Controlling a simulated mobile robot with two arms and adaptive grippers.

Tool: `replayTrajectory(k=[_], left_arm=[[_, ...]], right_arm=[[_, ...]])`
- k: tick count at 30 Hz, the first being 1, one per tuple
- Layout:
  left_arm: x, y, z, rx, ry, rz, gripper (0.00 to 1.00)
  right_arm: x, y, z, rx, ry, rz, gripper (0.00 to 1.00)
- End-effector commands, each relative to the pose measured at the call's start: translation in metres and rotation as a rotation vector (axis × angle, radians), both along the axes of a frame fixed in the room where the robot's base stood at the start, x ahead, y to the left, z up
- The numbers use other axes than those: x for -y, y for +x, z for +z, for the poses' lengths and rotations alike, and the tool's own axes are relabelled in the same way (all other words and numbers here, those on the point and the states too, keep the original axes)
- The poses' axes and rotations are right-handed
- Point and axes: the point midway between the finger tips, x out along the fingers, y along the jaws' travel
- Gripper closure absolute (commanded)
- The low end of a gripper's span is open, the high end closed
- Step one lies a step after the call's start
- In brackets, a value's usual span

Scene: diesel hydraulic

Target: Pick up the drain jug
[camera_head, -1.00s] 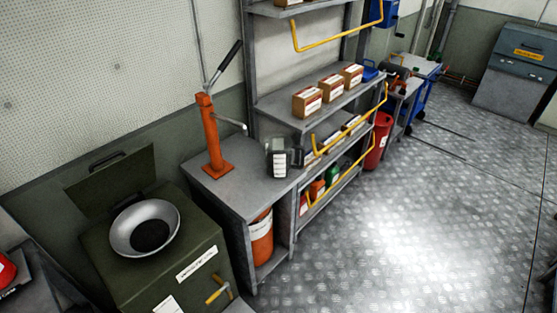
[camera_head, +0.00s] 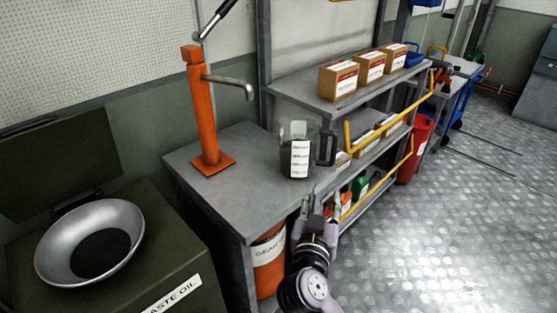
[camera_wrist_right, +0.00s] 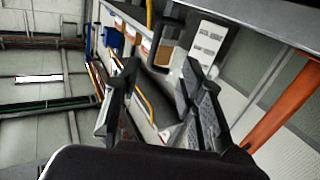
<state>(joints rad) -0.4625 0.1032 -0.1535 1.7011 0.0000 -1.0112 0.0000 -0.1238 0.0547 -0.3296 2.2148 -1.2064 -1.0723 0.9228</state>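The drain jug (camera_head: 297,133) is a dark see-through jug with a white label and a black handle. It stands upright on the grey bench top (camera_head: 240,165), near its front right corner, with the handle toward the right. In the right wrist view the jug (camera_wrist_right: 184,55) shows beyond the fingers, its label and handle in sight. My right gripper (camera_head: 322,194) is open and empty, below and in front of the jug, apart from it. Its two fingers (camera_wrist_right: 160,92) stand apart in the right wrist view. My left gripper is out of view.
An orange hand pump (camera_head: 204,115) stands on the bench left of the jug, its spout pointing toward it. A shelf rack (camera_head: 310,95) with boxes and yellow rails (camera_head: 390,128) is to the right. A waste oil bin with funnel (camera_head: 55,250) is at left. Floor at right is clear.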

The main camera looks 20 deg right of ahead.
Motion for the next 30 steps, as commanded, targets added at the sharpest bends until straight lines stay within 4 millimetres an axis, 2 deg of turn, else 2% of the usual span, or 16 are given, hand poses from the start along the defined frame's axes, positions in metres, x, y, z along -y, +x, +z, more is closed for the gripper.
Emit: replayTrajectory(k=[2, 5, 18, 30], left_arm=[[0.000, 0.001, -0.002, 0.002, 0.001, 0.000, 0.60], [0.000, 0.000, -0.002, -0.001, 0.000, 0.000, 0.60], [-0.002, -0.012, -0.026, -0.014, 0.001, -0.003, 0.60], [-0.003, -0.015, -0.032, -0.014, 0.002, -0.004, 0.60]], right_arm=[[0.005, -0.005, 0.008, 0.040, 0.010, -0.021, 0.64], [0.013, 0.001, 0.015, 0.054, 0.011, -0.029, 0.64], [0.068, 0.073, 0.015, 0.050, 0.008, -0.028, 0.64], [0.090, 0.105, 0.019, 0.050, 0.008, -0.028, 0.64]])
